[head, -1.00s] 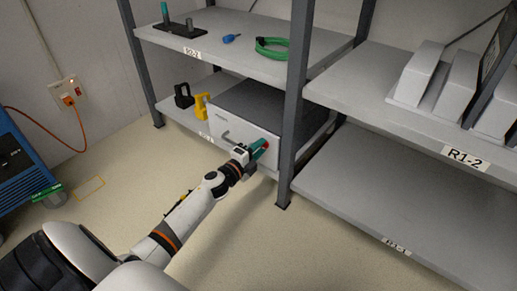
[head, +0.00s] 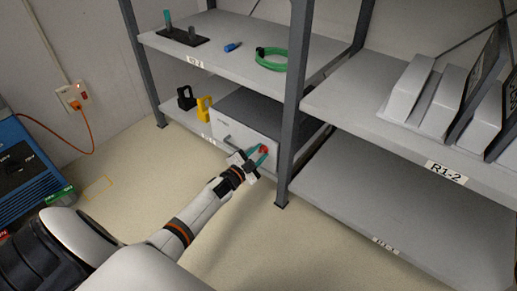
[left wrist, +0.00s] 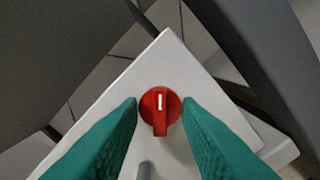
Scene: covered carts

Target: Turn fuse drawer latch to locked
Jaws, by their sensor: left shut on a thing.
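The fuse drawer (head: 243,137) is a white-fronted grey box with a bar handle (head: 236,147), on the lower left shelf. Its latch is a round red knob (head: 264,150) with a raised grip, at the right of the front. In the left wrist view the latch (left wrist: 160,108) has a white mark in line with its grip, which points down the picture. My left gripper (head: 258,157) has its teal fingers on either side of the latch and is shut on it; the fingertips (left wrist: 160,103) flank it closely. My right gripper is out of view.
A dark shelf post (head: 292,110) stands just right of the drawer. A yellow padlock (head: 204,107) and a black one (head: 185,98) stand to its left. The upper shelf holds a green cable coil (head: 271,62). The lower right shelf (head: 390,200) is bare.

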